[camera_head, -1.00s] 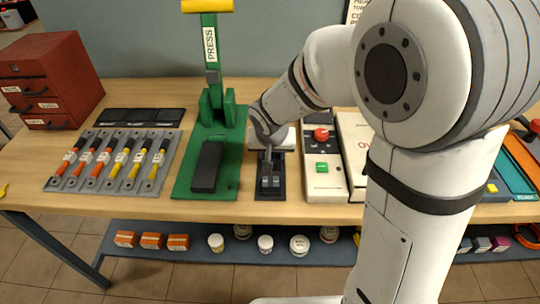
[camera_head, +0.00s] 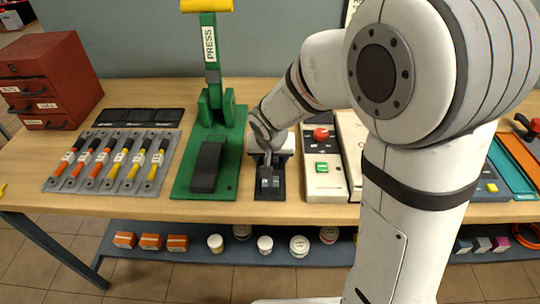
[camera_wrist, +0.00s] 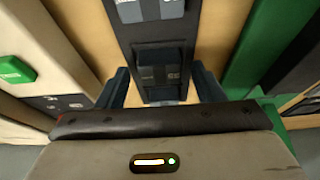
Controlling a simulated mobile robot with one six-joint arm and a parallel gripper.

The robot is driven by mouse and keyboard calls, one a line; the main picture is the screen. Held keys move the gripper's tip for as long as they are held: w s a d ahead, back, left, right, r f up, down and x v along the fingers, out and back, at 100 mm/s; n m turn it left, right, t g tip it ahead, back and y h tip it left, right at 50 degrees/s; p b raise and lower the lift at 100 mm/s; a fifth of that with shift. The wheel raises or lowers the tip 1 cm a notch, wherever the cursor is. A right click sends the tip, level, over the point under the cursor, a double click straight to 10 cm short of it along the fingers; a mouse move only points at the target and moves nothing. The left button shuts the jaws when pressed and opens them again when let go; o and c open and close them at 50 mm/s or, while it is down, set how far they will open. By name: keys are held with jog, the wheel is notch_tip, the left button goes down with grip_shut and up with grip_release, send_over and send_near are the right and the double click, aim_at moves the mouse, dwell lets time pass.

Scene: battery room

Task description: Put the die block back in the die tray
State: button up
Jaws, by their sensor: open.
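The die tray (camera_head: 281,190) is a narrow black tray on the bench, between the green press and a cream control box. Two grey-faced blocks show at its front end, and in the wrist view they lie at the top of the picture (camera_wrist: 150,10). My gripper (camera_wrist: 160,92) is open over the tray's rear part, with one dark finger on each side. A dark block with small pale marks, apparently the die block (camera_wrist: 160,72), is between the fingers, within the tray's outline. I cannot tell whether it is fully seated. In the head view my gripper (camera_head: 267,158) hides it.
The green press (camera_head: 208,150) stands close on the left, with a black pad on its base. The control box (camera_head: 321,185), with red and green buttons, stands close on the right. Several yellow- and red-handled tools (camera_head: 115,163) lie further left.

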jog(key=v, duration=1.2)
jog(key=s+d+g, duration=0.2)
jog(key=s+d, duration=1.2)
jog(key=shift+s+d+f+p, duration=0.2)
jog(key=shift+s+p, duration=0.15)
jog(key=shift+p, duration=0.1)
